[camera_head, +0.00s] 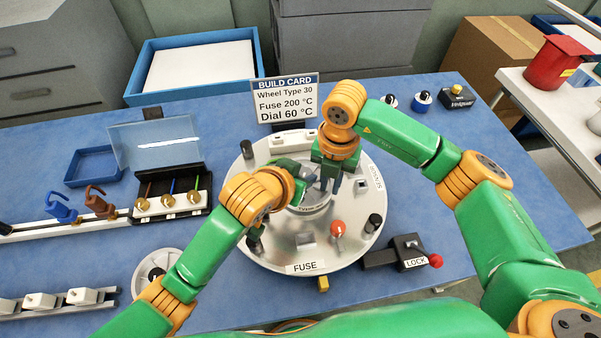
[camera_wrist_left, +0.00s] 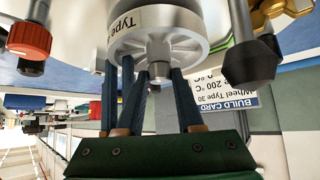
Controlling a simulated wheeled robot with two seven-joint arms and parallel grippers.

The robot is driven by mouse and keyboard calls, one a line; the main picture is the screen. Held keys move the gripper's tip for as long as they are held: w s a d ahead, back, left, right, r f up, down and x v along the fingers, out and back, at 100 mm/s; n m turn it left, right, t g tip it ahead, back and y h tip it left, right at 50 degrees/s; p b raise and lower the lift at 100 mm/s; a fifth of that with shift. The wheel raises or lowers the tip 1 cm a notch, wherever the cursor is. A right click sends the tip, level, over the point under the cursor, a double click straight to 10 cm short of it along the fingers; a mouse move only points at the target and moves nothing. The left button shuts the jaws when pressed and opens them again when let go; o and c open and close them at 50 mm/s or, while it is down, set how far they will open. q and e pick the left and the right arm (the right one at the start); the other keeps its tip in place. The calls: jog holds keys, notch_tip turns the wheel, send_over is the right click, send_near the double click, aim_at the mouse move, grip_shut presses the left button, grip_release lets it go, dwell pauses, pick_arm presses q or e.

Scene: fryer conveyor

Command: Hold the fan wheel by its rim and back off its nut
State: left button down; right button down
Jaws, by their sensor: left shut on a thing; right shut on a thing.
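The fan wheel (camera_head: 306,209) is a pale metal ring with a type label, in the middle of the round plate (camera_head: 268,240). It shows large in the left wrist view (camera_wrist_left: 160,38), its hub and nut (camera_wrist_left: 158,68) facing my fingers. My left gripper (camera_head: 304,177) reaches in from the left over the wheel's centre. In its wrist view its dark fingers (camera_wrist_left: 154,80) stand either side of the hub, shut on the nut. My right gripper (camera_head: 330,186) points down at the wheel's right side, fingers shut on the rim. The exact finger contacts are partly hidden.
The plate carries a red knob (camera_head: 337,228) and several black posts. A lock block (camera_head: 408,252) stands at its front right. The build card (camera_head: 286,97) stands behind. A black tray with tools (camera_head: 172,203) lies left.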

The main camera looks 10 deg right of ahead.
pick_arm(q)
jog(key=c, duration=0.8)
grip_release()
jog(key=v, duration=0.7)
jog(key=shift+s+a+r, duration=0.15)
jog(key=shift+a+r, duration=0.05)
jog(key=shift+a, duration=0.05)
jog(key=shift+d, duration=0.15)
pick_arm(e)
jog(key=c, duration=0.8)
grip_release()
jog(key=shift+d, duration=0.1)
jog(key=shift+o, duration=0.2)
